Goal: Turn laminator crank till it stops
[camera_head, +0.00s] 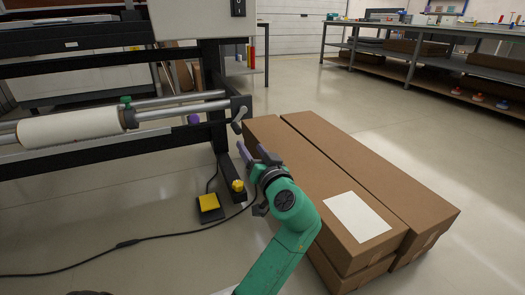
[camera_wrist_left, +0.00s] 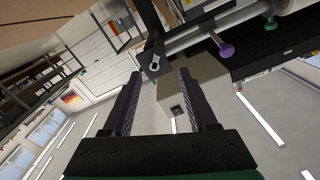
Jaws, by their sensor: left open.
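The laminator (camera_head: 105,72) stands at the left of the head view, with a white roll (camera_head: 70,127) on its lower bar. A small crank (camera_head: 240,114) with a grey handle sits at the right end of that bar. In the left wrist view, the crank (camera_wrist_left: 154,52) appears beyond the fingertips, between their lines. My left gripper (camera_head: 253,151) is open and empty, just below and in front of the crank, apart from it. The left wrist view also shows its two fingers (camera_wrist_left: 158,78) spread. My right gripper is not in view.
Long cardboard boxes (camera_head: 340,165) lie on the floor right beside my left gripper. A black pedal with a yellow top (camera_head: 209,203) and a cable lie on the floor below the laminator. A purple knob (camera_head: 193,119) sits near the bar. Grey shelves (camera_head: 430,60) stand far right.

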